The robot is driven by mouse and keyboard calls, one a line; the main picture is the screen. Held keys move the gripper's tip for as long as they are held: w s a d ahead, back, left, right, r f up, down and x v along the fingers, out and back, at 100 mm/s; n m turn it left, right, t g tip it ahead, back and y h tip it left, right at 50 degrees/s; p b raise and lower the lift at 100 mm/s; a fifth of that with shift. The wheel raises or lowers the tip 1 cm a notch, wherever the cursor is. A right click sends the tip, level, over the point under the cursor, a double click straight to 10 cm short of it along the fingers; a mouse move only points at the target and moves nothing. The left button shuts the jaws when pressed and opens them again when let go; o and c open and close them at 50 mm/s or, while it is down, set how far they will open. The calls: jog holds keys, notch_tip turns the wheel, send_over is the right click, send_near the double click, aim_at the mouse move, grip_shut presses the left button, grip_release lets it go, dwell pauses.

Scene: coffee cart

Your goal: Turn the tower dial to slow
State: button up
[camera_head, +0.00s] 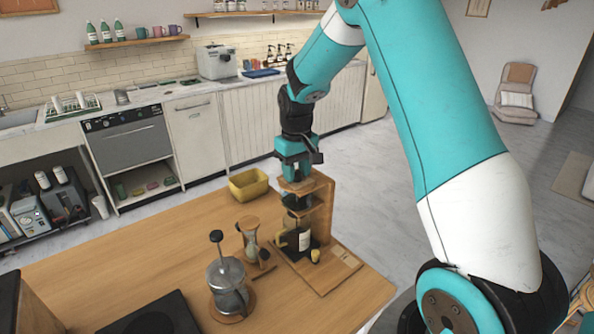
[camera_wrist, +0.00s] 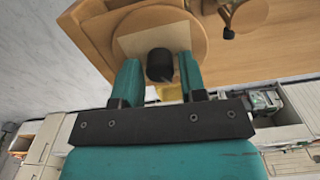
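The wooden coffee tower (camera_head: 324,205) stands on a wooden base near the right end of the table in the head view, with a dark-bottomed glass vessel (camera_head: 299,240) low in its frame. My gripper (camera_head: 296,180) points down at the tower's top. In the wrist view my gripper (camera_wrist: 160,75) has its two teal fingers apart, on either side of a dark round knob (camera_wrist: 160,64), which looks like the dial. Behind the knob are a pale square plate (camera_wrist: 138,42) and a round wooden disc (camera_wrist: 98,42). Contact between fingers and knob cannot be made out, nor can the dial's setting.
A dark flat slab (camera_head: 150,315) lies at the front left. The table's left-middle part is clear.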

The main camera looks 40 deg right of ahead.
aim_at(296, 172)
jog(key=shift+o, duration=1)
notch_tip(296, 172, up, 17)
jog(key=b, duration=0.3)
jog(key=shift+r, duration=0.2)
jog(key=shift+s+a+b, duration=0.1)
jog(key=shift+b, duration=0.2)
jog(key=s+a+f+n+y+b, duration=0.1)
jog(key=s+a+f+n, duration=0.3)
jog(key=s+a, duration=0.7)
jog(key=s+a+f+n+y, duration=0.1)
jog(key=s+a+f, duration=0.2)
jog(key=s+a, duration=0.3)
jog(key=s+a+f+n+y+b, duration=0.1)
jog(key=s+a+f+n+y, duration=0.1)
jog(key=s+a, duration=0.5)
jog(key=s+f, duration=0.1)
jog(key=s, duration=0.3)
jog(key=shift+f+b, duration=0.3)
jog(key=shift+f, duration=0.05)
